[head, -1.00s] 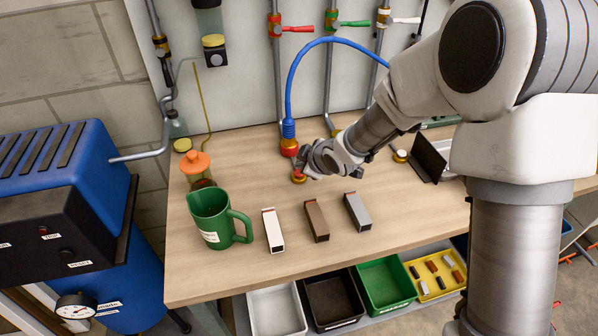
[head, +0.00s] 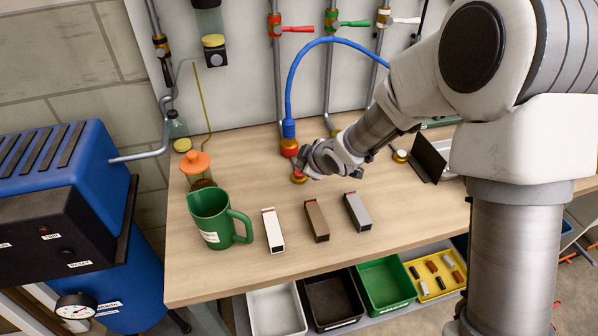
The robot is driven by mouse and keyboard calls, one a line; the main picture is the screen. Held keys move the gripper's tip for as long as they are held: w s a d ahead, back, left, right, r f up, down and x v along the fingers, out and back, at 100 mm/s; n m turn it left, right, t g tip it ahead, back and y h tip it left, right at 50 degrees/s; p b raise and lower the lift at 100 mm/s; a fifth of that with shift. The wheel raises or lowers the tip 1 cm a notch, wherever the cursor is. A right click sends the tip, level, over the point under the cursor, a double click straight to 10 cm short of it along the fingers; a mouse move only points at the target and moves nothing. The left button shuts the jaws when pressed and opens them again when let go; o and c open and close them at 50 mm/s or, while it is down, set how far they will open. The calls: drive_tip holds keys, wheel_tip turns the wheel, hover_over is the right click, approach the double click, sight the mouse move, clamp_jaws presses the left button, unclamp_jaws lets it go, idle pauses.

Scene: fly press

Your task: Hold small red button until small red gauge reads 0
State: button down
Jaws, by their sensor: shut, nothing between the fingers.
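A small round red button (head: 299,179) with a brass-coloured rim sits on the wooden table near its middle back. My gripper (head: 303,165) is shut and empty, low over this button from the right. Its fingertips meet or nearly meet the button's top, but I cannot tell whether they touch or press it. A small red gauge cannot be made out. The one dial I see, a white-faced gauge (head: 74,306), is on the blue tank at lower left, and its reading is too small to tell.
A blue hose (head: 292,85) ends at an orange-red fitting (head: 289,147) just behind the button. A green jug (head: 211,217) and white, brown and grey blocks (head: 317,221) stand in front. A similar pale-topped button (head: 399,156) lies right, near a black panel (head: 428,160).

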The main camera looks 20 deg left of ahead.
drive_tip(key=shift+f, duration=0.15)
drive_tip(key=shift+f+b, duration=0.3)
drive_tip(key=shift+b, duration=0.2)
drive_tip(key=shift+f+b, duration=0.45)
drive_tip(key=shift+b, duration=0.05)
idle(6.8)
